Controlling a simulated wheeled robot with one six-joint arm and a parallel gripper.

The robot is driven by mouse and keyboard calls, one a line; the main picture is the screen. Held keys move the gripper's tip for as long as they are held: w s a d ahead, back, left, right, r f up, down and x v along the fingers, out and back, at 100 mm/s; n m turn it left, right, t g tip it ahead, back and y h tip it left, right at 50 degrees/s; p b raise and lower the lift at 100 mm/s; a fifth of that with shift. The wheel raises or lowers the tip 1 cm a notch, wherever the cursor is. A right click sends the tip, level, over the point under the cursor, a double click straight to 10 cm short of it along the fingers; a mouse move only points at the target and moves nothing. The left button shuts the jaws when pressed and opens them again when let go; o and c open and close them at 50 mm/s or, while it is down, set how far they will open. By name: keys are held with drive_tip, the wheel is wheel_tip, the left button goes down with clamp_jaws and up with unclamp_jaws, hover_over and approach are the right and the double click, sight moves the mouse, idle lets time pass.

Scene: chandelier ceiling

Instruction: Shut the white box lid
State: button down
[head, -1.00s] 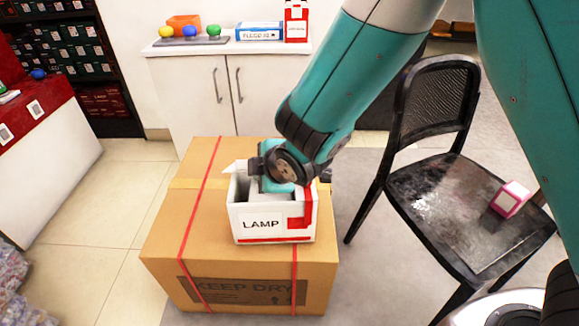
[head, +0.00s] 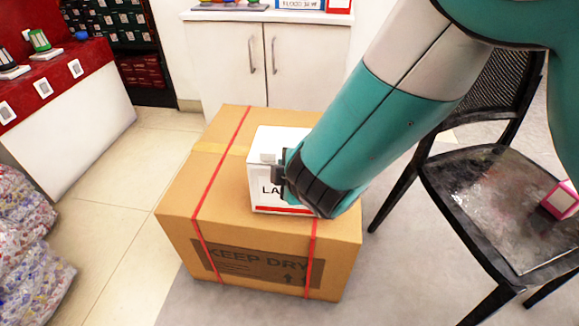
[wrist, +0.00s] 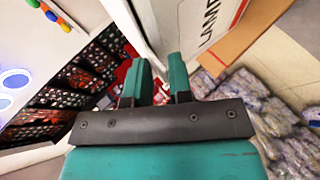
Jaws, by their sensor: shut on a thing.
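The white box (head: 257,181) with a LAMP label sits on top of a large cardboard box. Its white lid (head: 284,138) lies over the top opening, and the inside no longer shows. My gripper (head: 281,176) is at the front upper edge of the box and its arm hides the right part of the front. In the wrist view my gripper's two green fingers (wrist: 160,76) are shut on the edge of a white panel (wrist: 128,28), which looks like the lid's flap. The LAMP face (wrist: 212,18) is beside them. Whether the lid is fully seated is hidden.
The cardboard box (head: 200,225) with red straps stands on the floor. A black chair (head: 480,215) with a pink-and-white cube (head: 560,200) is at the right. A white cabinet (head: 300,60) is behind. Plastic bags (head: 30,235) lie at the left.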

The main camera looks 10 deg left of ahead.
drive_tip(key=shift+f, duration=0.1)
drive_tip(key=c, duration=1.3)
unclamp_jaws()
